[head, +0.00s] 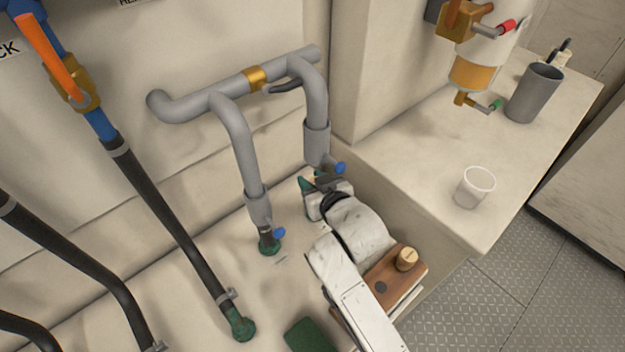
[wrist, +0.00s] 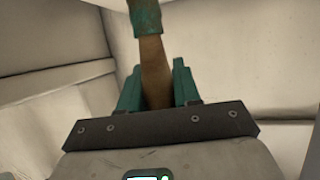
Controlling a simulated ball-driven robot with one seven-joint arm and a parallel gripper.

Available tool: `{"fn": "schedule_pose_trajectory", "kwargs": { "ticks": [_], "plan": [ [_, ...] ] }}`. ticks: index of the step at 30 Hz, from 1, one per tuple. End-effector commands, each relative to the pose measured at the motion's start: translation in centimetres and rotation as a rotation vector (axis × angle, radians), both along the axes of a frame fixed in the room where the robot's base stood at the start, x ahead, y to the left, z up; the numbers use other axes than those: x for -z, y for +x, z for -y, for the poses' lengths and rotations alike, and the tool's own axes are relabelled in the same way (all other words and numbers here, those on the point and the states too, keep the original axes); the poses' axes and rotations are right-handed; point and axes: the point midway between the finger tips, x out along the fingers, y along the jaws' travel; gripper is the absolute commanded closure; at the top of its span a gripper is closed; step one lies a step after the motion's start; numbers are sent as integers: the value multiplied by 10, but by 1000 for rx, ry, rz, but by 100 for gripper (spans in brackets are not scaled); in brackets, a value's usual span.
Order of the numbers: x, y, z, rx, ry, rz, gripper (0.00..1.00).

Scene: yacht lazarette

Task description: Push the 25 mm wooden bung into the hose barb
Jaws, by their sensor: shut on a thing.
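My gripper (head: 314,182) is at the foot of the right grey pipe, partly hidden by my own wrist in the head view. In the wrist view its two teal fingers (wrist: 157,78) are shut on a brown wooden bung (wrist: 153,70), which points away between them. The bung's far end meets a green, worn fitting (wrist: 146,18) that looks like the hose barb. The two line up closely, with a slight lean. How far the bung is inside, if at all, I cannot tell. In the head view the held bung and the barb's mouth are not clear.
A pale wooden plug (head: 407,258) stands on a brown block (head: 392,278) beside my arm. A white cup (head: 474,187) and a grey cup (head: 535,93) stand on the right ledge (head: 430,160).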

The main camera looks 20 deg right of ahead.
Motion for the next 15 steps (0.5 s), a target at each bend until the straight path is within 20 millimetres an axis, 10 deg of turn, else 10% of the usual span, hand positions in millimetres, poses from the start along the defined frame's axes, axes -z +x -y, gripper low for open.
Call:
{"fn": "schedule_pose_trajectory", "kwargs": {
  "ticks": [13, 14, 15],
  "plan": [
    [10, 0, 0, 0, 0, -3, 96],
    [9, 0, 0, 0, 0, -3, 65],
    [9, 0, 0, 0, 0, -3, 61]
  ]
}}
